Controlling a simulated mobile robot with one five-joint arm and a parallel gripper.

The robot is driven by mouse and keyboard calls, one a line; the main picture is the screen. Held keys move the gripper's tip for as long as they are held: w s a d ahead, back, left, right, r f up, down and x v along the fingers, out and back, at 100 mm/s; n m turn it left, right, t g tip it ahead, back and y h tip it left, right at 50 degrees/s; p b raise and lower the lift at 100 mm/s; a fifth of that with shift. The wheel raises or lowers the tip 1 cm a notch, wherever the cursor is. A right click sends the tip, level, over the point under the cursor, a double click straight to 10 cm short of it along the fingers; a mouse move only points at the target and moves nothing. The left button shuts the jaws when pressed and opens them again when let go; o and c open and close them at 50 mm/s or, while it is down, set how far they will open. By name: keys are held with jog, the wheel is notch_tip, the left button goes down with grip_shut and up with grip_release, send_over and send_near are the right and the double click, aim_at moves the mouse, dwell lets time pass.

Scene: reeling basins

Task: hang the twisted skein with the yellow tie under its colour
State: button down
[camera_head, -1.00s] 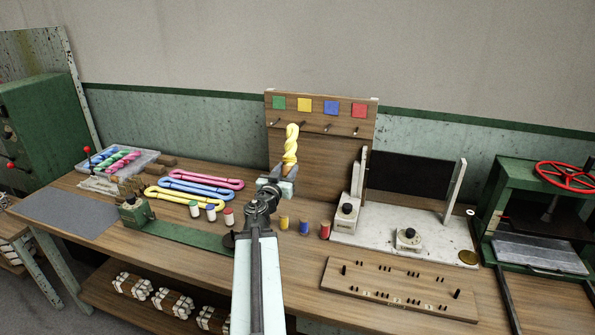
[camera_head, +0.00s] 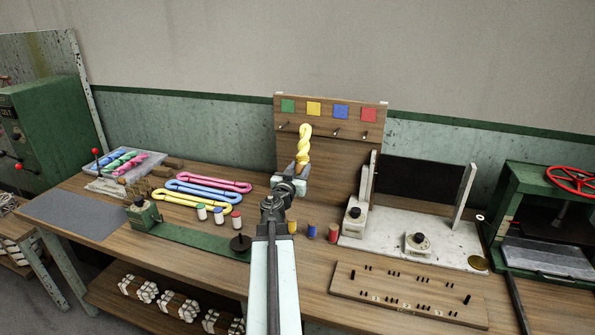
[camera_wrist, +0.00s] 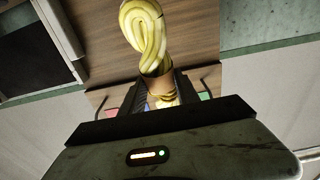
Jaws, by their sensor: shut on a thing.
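A yellow twisted skein (camera_head: 304,146) stands upright in my gripper (camera_head: 302,168), in front of the wooden peg board (camera_head: 322,155). In the wrist view the skein (camera_wrist: 142,32) shows as a looped yellow coil, with a tan band at the jaws (camera_wrist: 158,92), which are shut on it. The board carries a row of colour squares: green (camera_head: 288,106), yellow (camera_head: 314,109), blue (camera_head: 340,112) and red (camera_head: 368,115), with pegs below them. The skein's top is just below the yellow square in the head view and covers the peg there. Its distance from the board is unclear.
Pink (camera_head: 215,182), blue (camera_head: 202,187) and yellow (camera_head: 190,201) loose skeins lie left on the bench. A tray (camera_head: 148,162) of twisted skeins is behind them. Small spools stand near my arm. A white-based device (camera_head: 390,240) stands to the right.

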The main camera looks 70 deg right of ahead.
jog(key=shift+w+d+f, duration=0.1)
jog(key=shift+d+f, duration=0.05)
jog(key=shift+d, duration=1.15)
jog(key=shift+w+d+f+b, duration=0.25)
jog(key=shift+d+b, duration=0.1)
jog(key=shift+d, duration=0.25)
jog(key=shift+s+d+f+b, duration=0.1)
jog(key=shift+d+f+b, duration=0.1)
jog(key=shift+d, duration=0.45)
jog(key=shift+s+d+f+b, duration=0.1)
jog(key=shift+d+f+b, duration=0.1)
jog(key=shift+d, duration=0.4)
jog(key=shift+w, duration=0.1)
jog(key=c, duration=0.8)
grip_release()
